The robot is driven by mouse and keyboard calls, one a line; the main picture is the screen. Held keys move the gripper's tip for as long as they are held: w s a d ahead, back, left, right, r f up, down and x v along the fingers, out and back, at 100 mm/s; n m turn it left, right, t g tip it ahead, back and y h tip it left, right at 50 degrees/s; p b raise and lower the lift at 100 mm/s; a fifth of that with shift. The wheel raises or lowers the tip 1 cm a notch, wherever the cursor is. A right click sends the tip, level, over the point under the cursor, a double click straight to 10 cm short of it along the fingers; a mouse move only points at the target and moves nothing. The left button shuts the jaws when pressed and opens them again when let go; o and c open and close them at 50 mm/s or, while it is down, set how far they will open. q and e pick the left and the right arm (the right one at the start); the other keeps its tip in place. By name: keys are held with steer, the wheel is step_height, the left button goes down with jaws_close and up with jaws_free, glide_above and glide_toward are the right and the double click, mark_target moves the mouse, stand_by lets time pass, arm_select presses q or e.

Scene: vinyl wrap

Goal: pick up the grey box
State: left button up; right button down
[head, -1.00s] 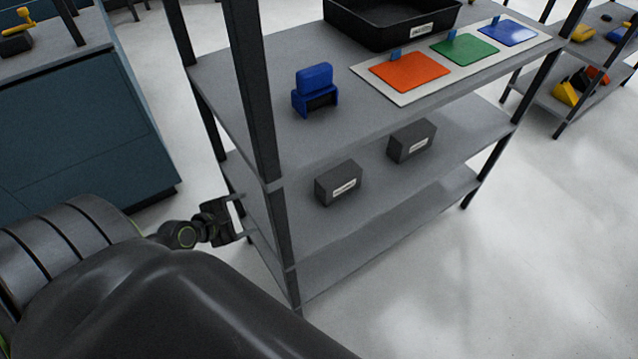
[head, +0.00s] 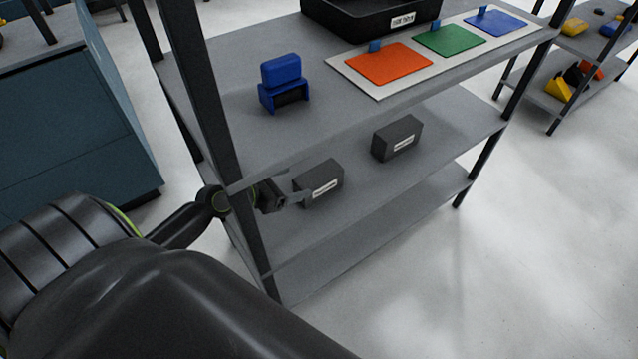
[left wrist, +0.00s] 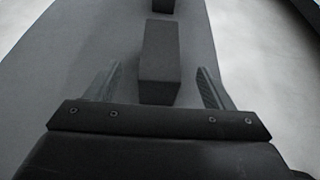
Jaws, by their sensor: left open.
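Two dark grey boxes with white labels sit on the middle shelf. The nearer grey box (head: 319,184) is close to my left gripper (head: 297,199); the farther grey box (head: 397,138) stands to its right. In the left wrist view the nearer box (left wrist: 160,62) lies between and ahead of the open fingers of my left gripper (left wrist: 158,85), with a gap on both sides. The farther box (left wrist: 162,5) is cut off at the top edge there. My left gripper is open and empty. My right gripper is not in view.
The top shelf (head: 235,117) is above the boxes and carries a blue holder (head: 283,85), a black bin (head: 372,22) and a white board with orange, green and blue panels. A black shelf post (head: 205,95) stands beside my left arm. A teal cabinet (head: 75,130) is at left.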

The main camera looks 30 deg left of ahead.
mark_target(315, 176)
arm_select(q)
steer(key=b+x, duration=0.1)
steer(key=x, duration=0.5)
steer(key=shift+w+d+f+b, duration=0.15)
steer(key=shift+f+b, duration=0.1)
steer(key=shift+b, duration=0.1)
steer(key=shift+w+d+f, duration=0.2)
steer(key=shift+w, duration=0.4)
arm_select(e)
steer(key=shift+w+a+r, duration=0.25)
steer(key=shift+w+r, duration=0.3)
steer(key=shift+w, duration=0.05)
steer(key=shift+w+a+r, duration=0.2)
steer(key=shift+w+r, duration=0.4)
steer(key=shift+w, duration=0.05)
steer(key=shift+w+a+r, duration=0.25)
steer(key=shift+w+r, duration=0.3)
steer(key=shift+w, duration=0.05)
arm_select(q)
steer(key=c, duration=1.1)
steer(key=shift+c, duration=0.9)
steer(key=shift+r, duration=0.2)
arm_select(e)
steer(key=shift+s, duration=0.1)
